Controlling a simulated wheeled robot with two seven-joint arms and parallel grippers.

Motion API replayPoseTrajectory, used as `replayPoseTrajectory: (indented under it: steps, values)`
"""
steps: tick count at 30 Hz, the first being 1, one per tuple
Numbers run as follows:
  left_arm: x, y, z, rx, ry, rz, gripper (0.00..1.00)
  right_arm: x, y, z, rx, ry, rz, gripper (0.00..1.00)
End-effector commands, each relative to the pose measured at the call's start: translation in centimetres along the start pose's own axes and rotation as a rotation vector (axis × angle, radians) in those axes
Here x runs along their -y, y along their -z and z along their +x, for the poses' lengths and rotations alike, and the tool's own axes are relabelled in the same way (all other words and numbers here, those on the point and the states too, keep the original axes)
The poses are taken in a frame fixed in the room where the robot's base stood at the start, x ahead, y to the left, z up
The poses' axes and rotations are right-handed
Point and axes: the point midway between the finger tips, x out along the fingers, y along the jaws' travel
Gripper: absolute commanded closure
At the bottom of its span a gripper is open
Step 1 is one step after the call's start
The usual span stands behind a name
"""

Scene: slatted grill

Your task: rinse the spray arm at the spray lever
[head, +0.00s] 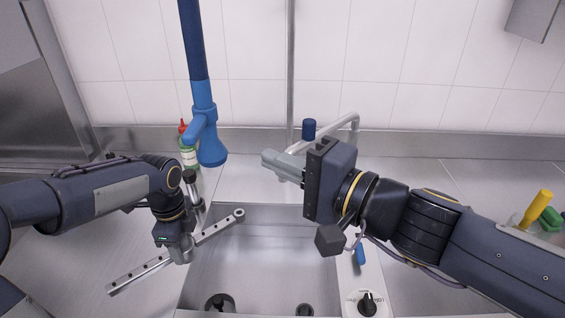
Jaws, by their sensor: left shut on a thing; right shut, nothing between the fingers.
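The spray arm (140,273) is a long metal bar with holes and a ring at its right end. My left gripper (181,254) is shut on it near its middle and holds it slanted at the sink's left side. A blue spray head (209,150) hangs from a dark blue hose, above and behind the spray arm. The spray lever (195,128) appears to be the lighter blue piece jutting to its lower left. My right gripper (270,160) is shut and empty, pointing left, to the right of the spray head and apart from it.
The steel sink (255,211) lies below both grippers. A metal tap (353,122) and a blue knob (309,129) stand behind my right gripper. A yellow-handled tool (537,208) is at far right.

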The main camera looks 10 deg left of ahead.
Motion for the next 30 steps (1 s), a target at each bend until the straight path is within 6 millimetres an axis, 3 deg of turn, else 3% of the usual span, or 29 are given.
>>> replayPoseTrajectory:
  steps: [14,30]
  values:
    - [-0.1,-0.1,-0.1,0.000,0.002,0.000,0.84,0.0,-0.2,-0.7,0.001,0.000,0.000,1.00]
    - [-3.8,-1.8,-0.1,0.001,0.002,-0.002,0.84,-0.2,-0.2,-0.7,0.001,0.000,0.000,1.00]
